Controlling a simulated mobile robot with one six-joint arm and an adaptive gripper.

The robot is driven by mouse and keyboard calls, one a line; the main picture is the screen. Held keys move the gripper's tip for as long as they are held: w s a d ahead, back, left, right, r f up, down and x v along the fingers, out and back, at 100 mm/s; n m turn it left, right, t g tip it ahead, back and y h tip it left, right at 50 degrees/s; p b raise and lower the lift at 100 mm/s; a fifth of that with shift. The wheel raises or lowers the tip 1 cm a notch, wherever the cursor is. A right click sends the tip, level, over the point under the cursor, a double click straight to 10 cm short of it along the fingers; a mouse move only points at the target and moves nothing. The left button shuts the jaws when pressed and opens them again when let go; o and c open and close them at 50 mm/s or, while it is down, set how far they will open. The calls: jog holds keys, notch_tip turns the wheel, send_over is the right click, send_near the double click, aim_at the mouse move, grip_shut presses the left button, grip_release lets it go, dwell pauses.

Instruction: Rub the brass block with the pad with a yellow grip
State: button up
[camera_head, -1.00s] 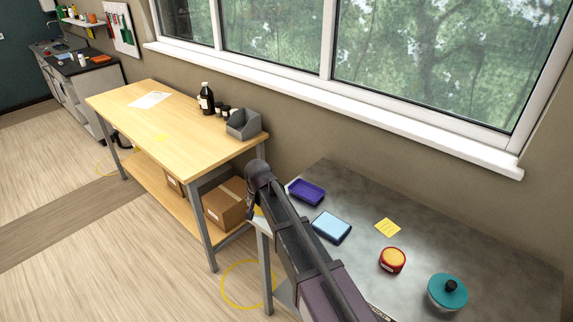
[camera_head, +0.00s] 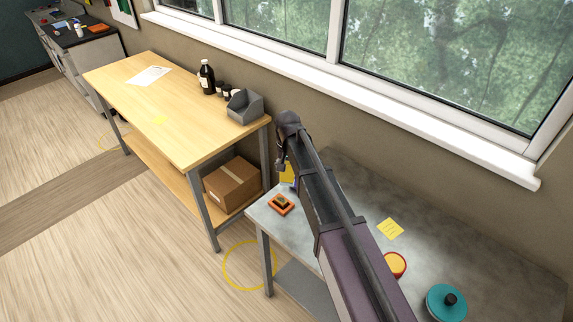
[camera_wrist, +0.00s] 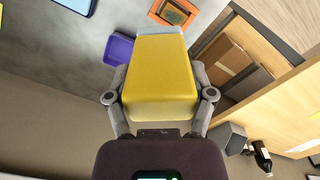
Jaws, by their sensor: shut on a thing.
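The pad with a yellow grip is in my gripper (camera_wrist: 160,100). Its yellow grip (camera_wrist: 158,75) fills the middle of the wrist view, with a pale grey pad (camera_wrist: 160,29) at its far end. In the head view my gripper (camera_head: 284,167) is above the left end of the metal table, and part of the yellow grip (camera_head: 288,174) shows. The brass block (camera_head: 282,203) sits in an orange holder (camera_head: 273,208) near the table's left corner.
A purple tray (camera_wrist: 119,49) and a blue item (camera_wrist: 78,4) lie nearby, mostly hidden by my arm in the head view. A wooden bench (camera_head: 170,110) is left.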

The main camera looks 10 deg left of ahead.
aim_at(287, 179)
jog(key=shift+f, duration=0.15)
jog(key=shift+f+b, duration=2.4)
jog(key=shift+b, duration=0.1)
